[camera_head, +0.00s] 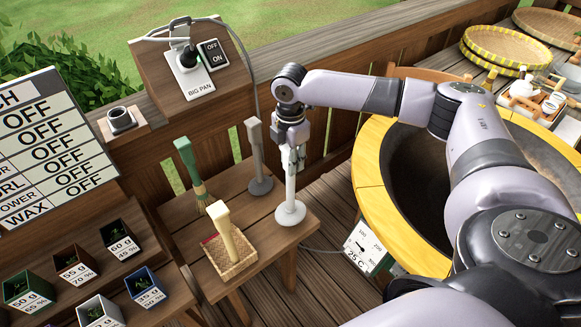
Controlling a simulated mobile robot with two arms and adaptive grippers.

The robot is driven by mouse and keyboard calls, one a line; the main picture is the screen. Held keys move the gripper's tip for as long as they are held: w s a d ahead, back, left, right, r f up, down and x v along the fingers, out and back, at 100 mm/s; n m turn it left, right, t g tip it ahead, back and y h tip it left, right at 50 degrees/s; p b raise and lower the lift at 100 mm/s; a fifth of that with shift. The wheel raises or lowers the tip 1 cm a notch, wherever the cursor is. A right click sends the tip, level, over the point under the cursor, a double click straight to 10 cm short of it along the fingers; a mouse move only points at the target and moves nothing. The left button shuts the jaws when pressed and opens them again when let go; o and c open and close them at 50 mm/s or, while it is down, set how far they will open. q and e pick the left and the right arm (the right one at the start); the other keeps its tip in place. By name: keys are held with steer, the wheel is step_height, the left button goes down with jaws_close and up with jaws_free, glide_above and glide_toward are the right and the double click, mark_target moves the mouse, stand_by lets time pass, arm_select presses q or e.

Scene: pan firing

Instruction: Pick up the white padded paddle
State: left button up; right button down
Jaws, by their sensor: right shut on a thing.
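The white padded paddle (290,207) is upright with its round white pad down, over the right end of the small wooden table (228,196). The pad is at the tabletop; I cannot tell if it touches. My right gripper (292,160) points down from above and is shut on the paddle's upper handle, hiding its top. My left gripper is not in view.
A grey paddle (257,155) stands behind. A green-handled brush (189,168) and a woven tray (231,255) with a pale-handled tool are to the left. Small labelled boxes (75,266) fill the lower left. A large yellow-rimmed pan (372,190) is on the right.

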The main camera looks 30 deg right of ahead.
step_height(320, 180, up, 17)
steer(key=b, duration=0.2)
steer(key=shift+r+b, duration=0.2)
steer(key=shift+b, duration=0.1)
steer(key=c, duration=1.8)
jaws_free()
jaws_close()
